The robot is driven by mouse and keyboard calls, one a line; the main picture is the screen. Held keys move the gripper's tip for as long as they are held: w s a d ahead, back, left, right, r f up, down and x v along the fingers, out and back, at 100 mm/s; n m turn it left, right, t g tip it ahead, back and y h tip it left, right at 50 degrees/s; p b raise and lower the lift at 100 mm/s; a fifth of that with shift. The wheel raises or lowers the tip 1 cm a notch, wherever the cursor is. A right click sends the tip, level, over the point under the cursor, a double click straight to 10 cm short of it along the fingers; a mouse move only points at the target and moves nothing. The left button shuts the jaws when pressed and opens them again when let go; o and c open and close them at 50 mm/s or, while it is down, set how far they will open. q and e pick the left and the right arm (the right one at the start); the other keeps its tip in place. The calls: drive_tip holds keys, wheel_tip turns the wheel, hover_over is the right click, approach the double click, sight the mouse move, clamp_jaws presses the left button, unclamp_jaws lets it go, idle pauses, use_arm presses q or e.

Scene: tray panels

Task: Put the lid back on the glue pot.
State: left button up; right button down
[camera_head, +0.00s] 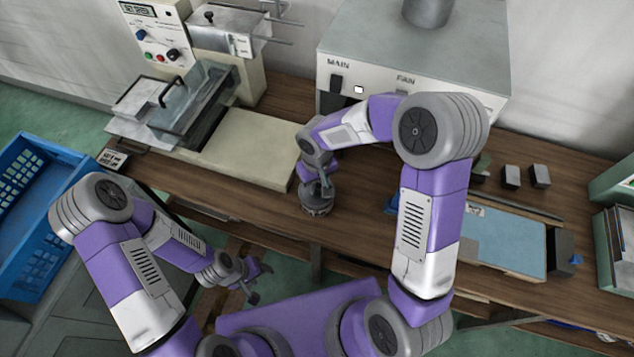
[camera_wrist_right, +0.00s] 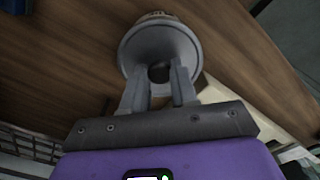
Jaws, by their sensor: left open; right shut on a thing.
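The lid (camera_head: 316,198) is a grey round piece above the table's front part, under my right gripper (camera_head: 318,180). In the right wrist view the lid (camera_wrist_right: 160,42) shows as a grey disc with a dark knob, and my right gripper (camera_wrist_right: 158,90) is shut on it. A small brownish piece, probably the glue pot (camera_wrist_right: 156,15), shows past the lid's far edge. The lid hides most of it, so I cannot tell whether they touch. My left gripper (camera_head: 252,278) is open and empty, low in front of the table.
A machine with a pale bed (camera_head: 245,148) stands left of the lid, and a grey MAIN/FAN cabinet (camera_head: 400,60) stands behind. A blue panel (camera_head: 505,243) and small dark blocks (camera_head: 511,176) lie on the right. A blue crate (camera_head: 40,215) is at far left.

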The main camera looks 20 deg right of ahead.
drive_tip(key=shift+c, duration=1.6)
unclamp_jaws()
drive_tip(key=shift+r+p, duration=2.55)
drive_tip(key=shift+r, duration=1)
drive_tip(key=shift+c, duration=0.2)
clamp_jaws()
drive_tip(key=shift+f, duration=0.2)
